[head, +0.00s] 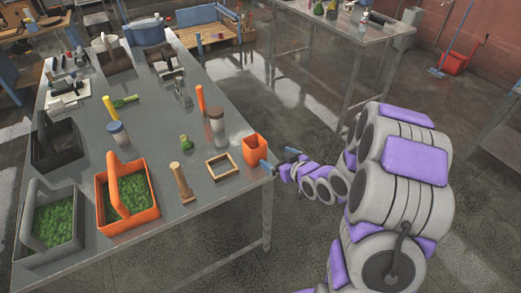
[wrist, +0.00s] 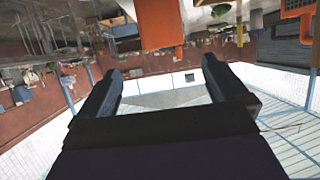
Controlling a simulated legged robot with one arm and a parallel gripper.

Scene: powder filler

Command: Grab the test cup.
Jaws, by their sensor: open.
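An orange cup (head: 254,150), which I take as the test cup, stands upright at the right edge of the grey table in the head view. An orange shape that looks like this cup (wrist: 158,22) is cut off by the top edge of the wrist view. My gripper (head: 279,159) is just right of the cup, at the table edge. In the wrist view my gripper (wrist: 162,65) has its two dark fingers wide apart with nothing between them. The orange shape lies beyond the fingertips. I cannot tell from the head view whether a finger touches the cup.
The grey table (head: 225,200) also bears a square wooden frame (head: 221,165) left of the cup, a wooden post (head: 182,182), a lidded jar (head: 216,126) and an orange basket (head: 127,197) of green material. Open floor lies right of the table.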

